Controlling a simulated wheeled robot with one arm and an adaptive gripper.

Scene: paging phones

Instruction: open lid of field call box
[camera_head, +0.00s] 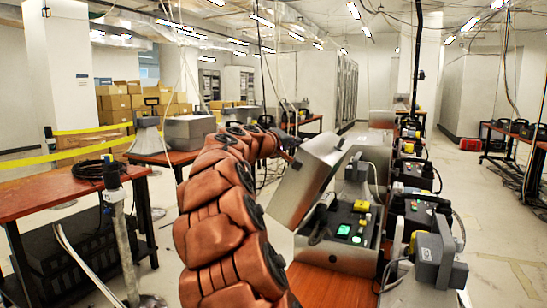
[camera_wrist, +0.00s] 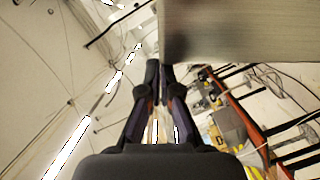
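The field call box (camera_head: 340,250) stands on a red-brown table, its panel showing a handset, green-lit buttons and a yellow part. Its grey lid (camera_head: 309,180) is raised and tilted up at the left of the body, with the panel exposed. My gripper (camera_head: 293,152) is at the upper left edge of the lid, small and partly hidden by my orange arm. In the wrist view my gripper (camera_wrist: 160,72) has its fingertips together beside the lower left corner of the lid (camera_wrist: 240,35). Nothing shows between them. I cannot tell whether they touch the lid.
More call boxes (camera_head: 410,205) crowd the right and behind the open one. A grey horn-like device (camera_head: 437,258) stands at the front right. A red-brown table (camera_head: 60,192) with coiled cable is at the left. Open floor lies between the left table and my arm.

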